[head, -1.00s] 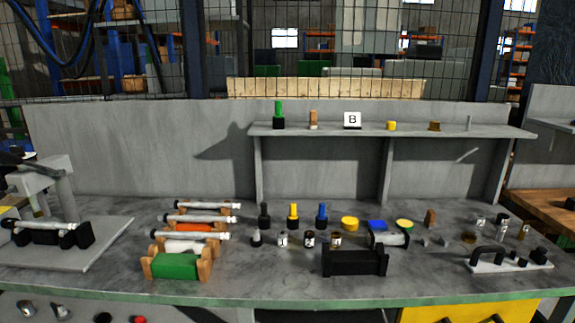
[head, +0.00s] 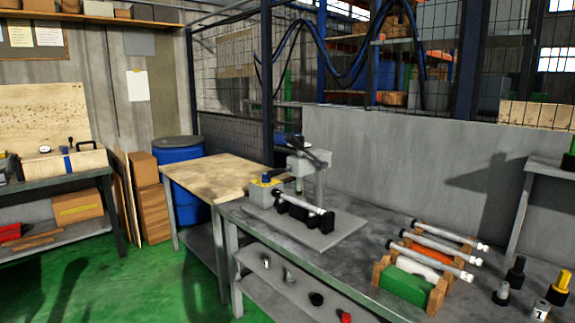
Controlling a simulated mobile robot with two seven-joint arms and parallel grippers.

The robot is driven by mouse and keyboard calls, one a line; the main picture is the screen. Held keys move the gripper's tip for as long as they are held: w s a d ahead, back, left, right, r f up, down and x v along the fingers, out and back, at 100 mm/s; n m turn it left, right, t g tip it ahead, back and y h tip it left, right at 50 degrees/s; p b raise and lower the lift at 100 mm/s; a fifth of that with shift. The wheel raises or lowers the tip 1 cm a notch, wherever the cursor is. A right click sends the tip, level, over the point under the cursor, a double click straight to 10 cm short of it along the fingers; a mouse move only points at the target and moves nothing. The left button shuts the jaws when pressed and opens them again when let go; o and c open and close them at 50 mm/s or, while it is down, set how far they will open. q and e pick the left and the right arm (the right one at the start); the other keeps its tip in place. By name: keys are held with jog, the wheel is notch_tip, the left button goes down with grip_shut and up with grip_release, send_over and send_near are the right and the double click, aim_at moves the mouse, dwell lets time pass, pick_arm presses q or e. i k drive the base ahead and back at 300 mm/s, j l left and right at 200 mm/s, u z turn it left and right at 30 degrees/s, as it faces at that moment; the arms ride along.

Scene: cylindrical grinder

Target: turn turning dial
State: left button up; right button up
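A small grey machine stands on a flat grey plate (head: 325,238) at the left end of the grey workbench. It has an upright column with a grey head (head: 308,163) and dark parts on top. A white rod (head: 298,201) lies across black supports on the plate. A grey box (head: 259,193) with a yellow and dark top sits at the plate's left. A dial cannot be made out clearly at this size; the small dark part on the box top may be one. Neither of my grippers shows in the head view.
A wooden-topped table (head: 218,177) adjoins the workbench on the left, with a blue barrel (head: 186,180) behind it. A rack (head: 412,283) with several white rods stands to the right. Black and yellow stamps are at lower right. Green floor (head: 90,280) is clear at lower left.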

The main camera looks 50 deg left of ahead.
aim_at(265, 178)
jog(key=k+j+u, duration=0.15)
jog(key=j, duration=0.9)
jog(key=j+u, duration=0.1)
jog(key=j, duration=0.95)
